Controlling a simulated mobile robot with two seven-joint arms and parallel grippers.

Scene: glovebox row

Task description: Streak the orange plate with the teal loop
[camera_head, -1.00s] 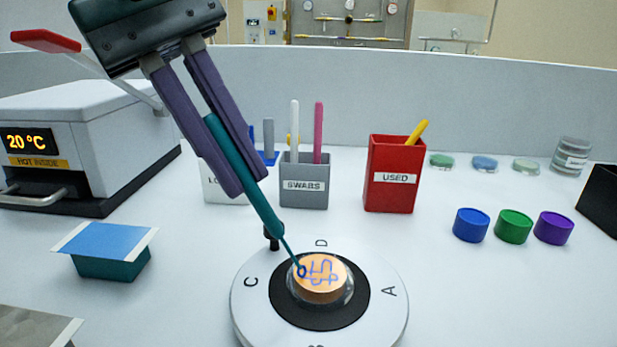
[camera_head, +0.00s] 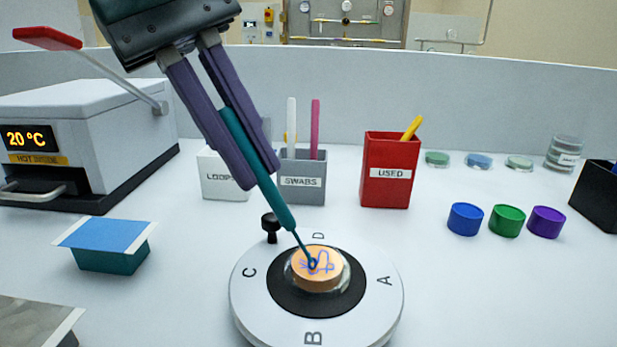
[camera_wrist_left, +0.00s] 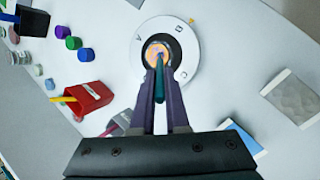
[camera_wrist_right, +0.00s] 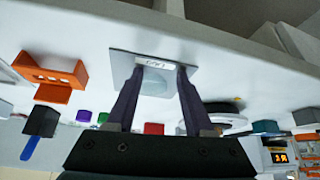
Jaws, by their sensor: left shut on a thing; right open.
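My left gripper (camera_head: 262,176) is shut on the teal loop (camera_head: 278,207), which slants down to the right. The loop's tip is at the surface of the orange plate (camera_head: 318,279), left of its middle; I cannot tell whether it touches. Blue-violet lines mark the plate's top. The plate sits at the centre of a white turntable (camera_head: 247,307) lettered A, B, C, D, with a black middle. The left wrist view shows the loop (camera_wrist_left: 159,88) between the fingers, pointing at the plate. My right gripper (camera_wrist_right: 157,72) is open and empty, seen only in the right wrist view.
A white loops holder (camera_head: 222,182), grey swabs holder (camera_head: 302,190) and red used bin (camera_head: 387,186) stand behind the turntable. A black knob (camera_head: 270,226) stands by its rim. Blue, green and purple caps (camera_head: 507,221) are right. A teal box (camera_head: 108,258) and heater (camera_head: 90,130) are left.

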